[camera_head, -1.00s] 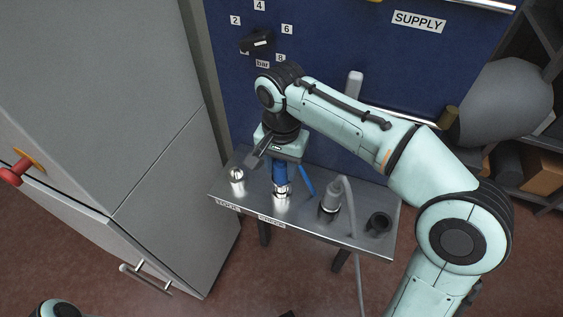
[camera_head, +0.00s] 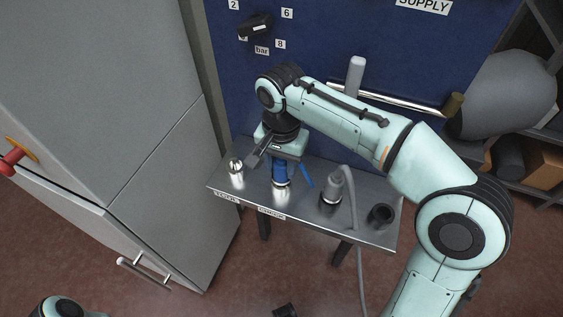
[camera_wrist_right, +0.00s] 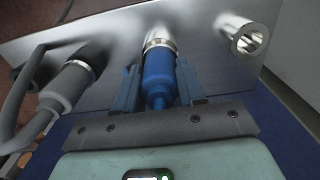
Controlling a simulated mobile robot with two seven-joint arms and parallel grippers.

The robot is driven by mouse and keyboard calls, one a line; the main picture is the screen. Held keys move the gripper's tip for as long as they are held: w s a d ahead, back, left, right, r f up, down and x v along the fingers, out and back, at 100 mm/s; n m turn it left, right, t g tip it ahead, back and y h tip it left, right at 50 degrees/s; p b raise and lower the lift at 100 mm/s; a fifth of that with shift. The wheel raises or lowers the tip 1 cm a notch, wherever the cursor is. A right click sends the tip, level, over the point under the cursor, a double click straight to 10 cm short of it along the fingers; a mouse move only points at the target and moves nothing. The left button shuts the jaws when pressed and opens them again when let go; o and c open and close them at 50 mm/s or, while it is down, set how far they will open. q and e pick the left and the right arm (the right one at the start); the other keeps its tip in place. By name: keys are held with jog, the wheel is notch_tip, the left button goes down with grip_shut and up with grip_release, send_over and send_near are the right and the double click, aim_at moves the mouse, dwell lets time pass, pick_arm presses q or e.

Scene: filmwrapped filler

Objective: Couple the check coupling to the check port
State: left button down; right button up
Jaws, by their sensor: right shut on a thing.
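My right gripper (camera_head: 281,160) is shut on the blue coupling (camera_head: 280,177), which I take for the check coupling. It points down and meets a silver port (camera_head: 281,194) on the metal bench. In the right wrist view the blue coupling (camera_wrist_right: 159,72) sits between both fingers, with a silver ring (camera_wrist_right: 158,43) at its far end against the bench. Whether it is locked on cannot be seen. A second silver port (camera_head: 236,170), bare and open, stands to the left; it also shows in the wrist view (camera_wrist_right: 248,40).
A grey coupling (camera_head: 331,190) with a hose stands right of the gripper. A dark empty holder (camera_head: 380,215) is at the bench's (camera_head: 345,229) right end. A blue panel (camera_head: 330,40) rises behind. A grey cabinet (camera_head: 100,90) is close on the left.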

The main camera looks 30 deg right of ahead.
pick_arm(q)
jog(key=shift+f, duration=0.1)
pick_arm(e)
jog(key=shift+f, duration=0.3)
dwell(0.5)
jog(key=o, duration=1.2)
pick_arm(q)
jog(key=r+p, duration=0.1)
jog(key=w+r+p, duration=0.1)
jog(key=r+p, duration=0.1)
jog(key=r, duration=0.1)
jog(key=shift+w+r+p, duration=0.1)
jog(key=shift+w+p, duration=0.15)
jog(key=shift+p, duration=0.15)
pick_arm(e)
notch_tip(320, 180, up, 13)
jog(key=shift+r, duration=0.2)
